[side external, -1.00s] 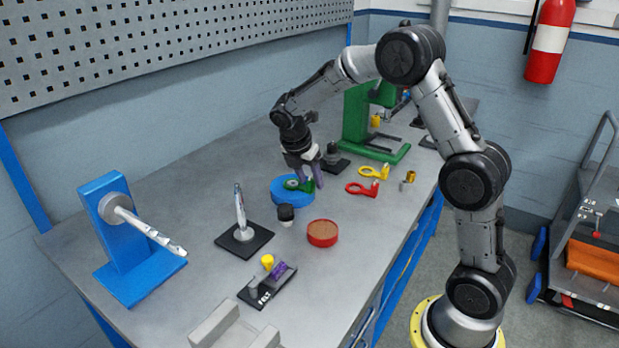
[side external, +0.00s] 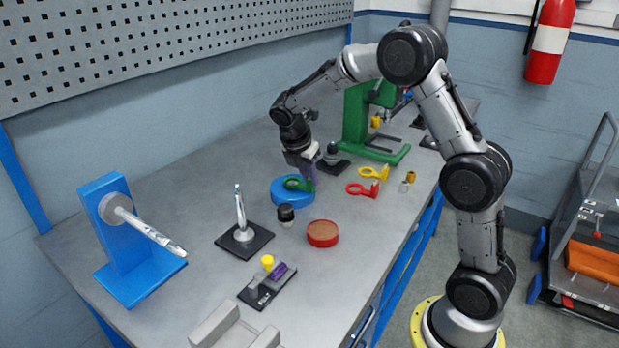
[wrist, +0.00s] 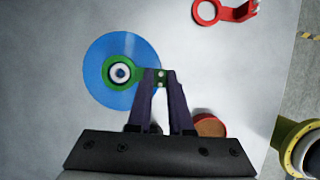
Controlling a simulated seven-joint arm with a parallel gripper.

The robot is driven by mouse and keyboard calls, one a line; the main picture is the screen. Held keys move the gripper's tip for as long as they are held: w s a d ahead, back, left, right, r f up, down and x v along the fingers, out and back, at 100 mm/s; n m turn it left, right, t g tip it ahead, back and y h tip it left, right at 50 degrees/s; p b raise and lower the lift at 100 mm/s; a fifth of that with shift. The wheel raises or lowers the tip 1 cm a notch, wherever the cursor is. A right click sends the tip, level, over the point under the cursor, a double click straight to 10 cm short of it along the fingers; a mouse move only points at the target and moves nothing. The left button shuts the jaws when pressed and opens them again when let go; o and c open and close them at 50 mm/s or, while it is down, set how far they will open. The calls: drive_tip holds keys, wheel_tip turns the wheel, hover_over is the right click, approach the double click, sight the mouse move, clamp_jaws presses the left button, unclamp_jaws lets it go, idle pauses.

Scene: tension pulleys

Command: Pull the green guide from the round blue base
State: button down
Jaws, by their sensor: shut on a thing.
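The round blue base (side external: 293,194) stands on the grey workbench, and it also shows in the wrist view (wrist: 100,58). The green guide (side external: 293,184) is a ring with a tab. My gripper (side external: 309,184) is at the right edge of the base. In the wrist view its purple fingers (wrist: 160,74) are shut on the guide's tab. Whether the ring touches the base cannot be told.
A red guide (side external: 362,189) and a yellow guide (side external: 374,172) lie to the right. A dark-capped cylinder (side external: 286,213) and a round red container (side external: 322,233) stand in front. A green stand (side external: 361,120) is behind.

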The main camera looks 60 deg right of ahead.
drive_tip(key=shift+r, duration=1)
idle(0.3)
drive_tip(key=shift+r, duration=1.95)
